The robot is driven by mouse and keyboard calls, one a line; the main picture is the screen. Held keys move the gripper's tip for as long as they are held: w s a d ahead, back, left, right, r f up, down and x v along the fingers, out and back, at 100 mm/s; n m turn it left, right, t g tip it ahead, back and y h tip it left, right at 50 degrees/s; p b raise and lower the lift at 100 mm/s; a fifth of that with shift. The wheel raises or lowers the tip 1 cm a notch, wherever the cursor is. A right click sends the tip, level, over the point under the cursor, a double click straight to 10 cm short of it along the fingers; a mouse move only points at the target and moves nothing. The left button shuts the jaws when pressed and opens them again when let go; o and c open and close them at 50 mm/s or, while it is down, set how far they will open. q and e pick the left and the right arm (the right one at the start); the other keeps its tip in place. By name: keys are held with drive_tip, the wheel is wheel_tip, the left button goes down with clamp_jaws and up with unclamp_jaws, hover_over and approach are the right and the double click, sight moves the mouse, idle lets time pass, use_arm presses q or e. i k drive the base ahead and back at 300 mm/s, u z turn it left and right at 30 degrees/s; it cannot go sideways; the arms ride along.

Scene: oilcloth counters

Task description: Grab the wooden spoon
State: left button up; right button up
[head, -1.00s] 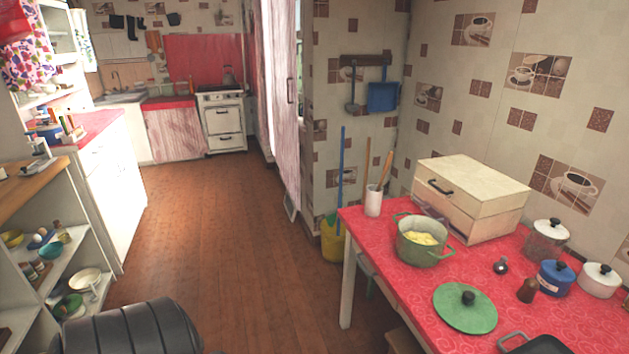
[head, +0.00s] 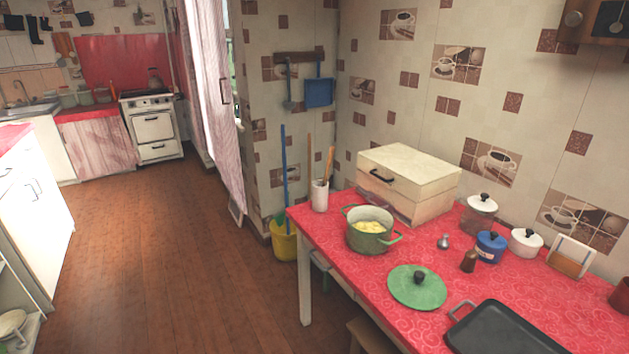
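Two wooden utensil handles stand upright in a white cup (head: 320,196) at the far left corner of the red table. One handle, the likely wooden spoon (head: 329,164), leans right; their lower ends are hidden in the cup, so I cannot tell which is a spoon. Neither of my grippers shows in the head view.
The red-covered table (head: 440,229) holds a green pot (head: 368,236), a green lid (head: 417,288), a black pan (head: 505,330), a wooden box (head: 408,180) and several jars. A yellow bucket (head: 284,241) stands beside the table. The brown floor (head: 170,260) is open at left.

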sight(332, 153)
drive_tip(key=u, duration=1)
drive_tip(key=i, duration=1.75)
drive_tip(key=z, duration=2.95)
